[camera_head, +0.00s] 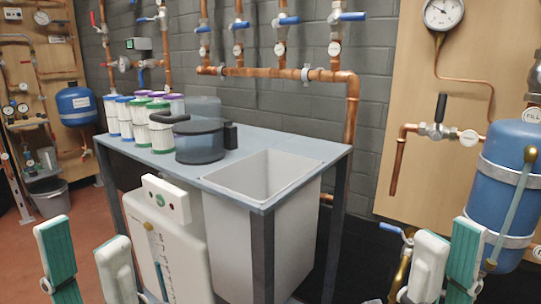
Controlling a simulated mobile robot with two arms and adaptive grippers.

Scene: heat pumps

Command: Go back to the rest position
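My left gripper (86,240) is at the lower left, in front of the table. Its two white and teal fingers stand apart with nothing between them. My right gripper (449,240) is at the lower right, in front of the blue tank (506,185). Its fingers look slightly apart, with nothing seen between them. Both grippers point up in the picture, and their lower parts are cut off by the bottom edge.
A grey-blue table (255,143) with a sink basin (270,172) stands in the middle. It carries several filter cartridges (161,133) and a dark round housing (199,143). A white unit (165,235) is at its front. Copper pipes (290,73) line the wall. A bin (48,197) stands left.

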